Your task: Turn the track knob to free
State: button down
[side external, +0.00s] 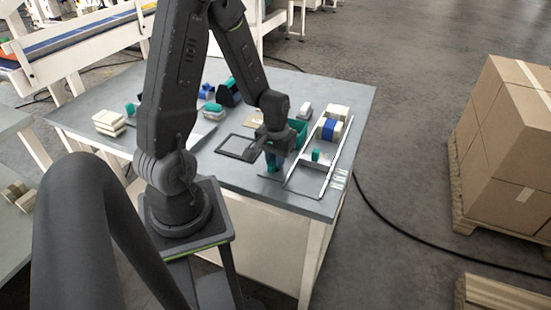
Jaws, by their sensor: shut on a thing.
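My gripper (272,148) points down over the right part of the grey table, just left of a metal-railed frame. It is shut on a teal piece (274,164) at its fingertips. This piece may be the track knob, but it is small and partly hidden by my gripper. Its markings and turned position cannot be read. Another small teal piece (315,155) stands between the rails of the metal frame (324,175).
The grey table (237,182) carries a dark square frame (239,147), a green bin (299,132), a blue-banded cream roll (331,129) and cream blocks (109,121). Stacked cartons (505,130) stand on a pallet at right. The table's front strip is clear.

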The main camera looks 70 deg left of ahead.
jog(key=m, duration=0.8)
jog(key=shift+m, duration=0.3)
jog(key=m, duration=0.4)
jog(key=shift+m, duration=1.8)
jog(key=c, duration=1)
grip_release()
jog(key=shift+c, duration=0.2)
jog(key=shift+r, duration=0.15)
notch_tip(320, 180, up, 14)
jog(key=shift+f, duration=0.2)
